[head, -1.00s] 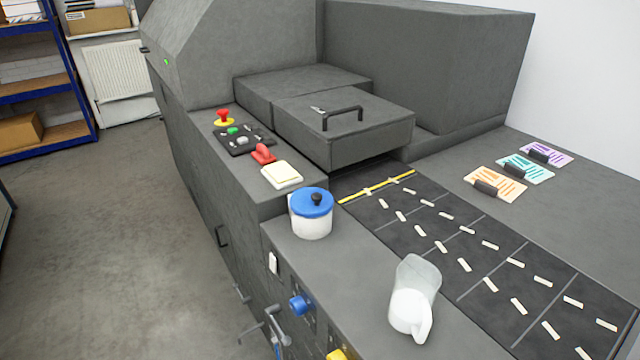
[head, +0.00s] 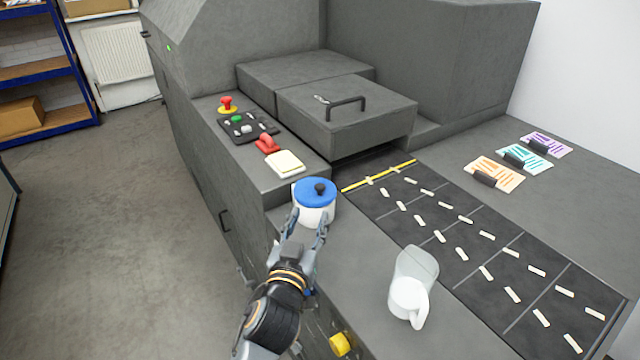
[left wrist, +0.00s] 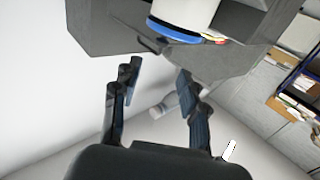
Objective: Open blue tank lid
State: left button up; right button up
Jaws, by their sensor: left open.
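The white tank (head: 316,213) stands on the grey machine ledge in the head view. Its blue lid (head: 306,198) sits on top, with a black knob (head: 319,189) at its centre. My left gripper (head: 306,226) is open on the near side of the tank, its fingertips close to the white body below the lid. I cannot tell whether they touch it. In the left wrist view the white tank (left wrist: 205,14) and the blue lid's rim (left wrist: 185,34) show at the top, beyond the open left fingers (left wrist: 158,76). My right gripper is not in view.
A clear and white scoop or jug (head: 407,298) stands right of my left arm. A pale yellow pad (head: 285,162), a red switch (head: 267,144) and a button panel (head: 242,127) lie behind the tank. A dark slotted belt (head: 470,235) runs to the right.

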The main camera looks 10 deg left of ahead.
aim_at(319, 187)
pick_arm(q)
jog(key=w+p, duration=0.2)
jog(key=w, duration=0.9)
jog(key=shift+w, duration=0.55)
grip_shut()
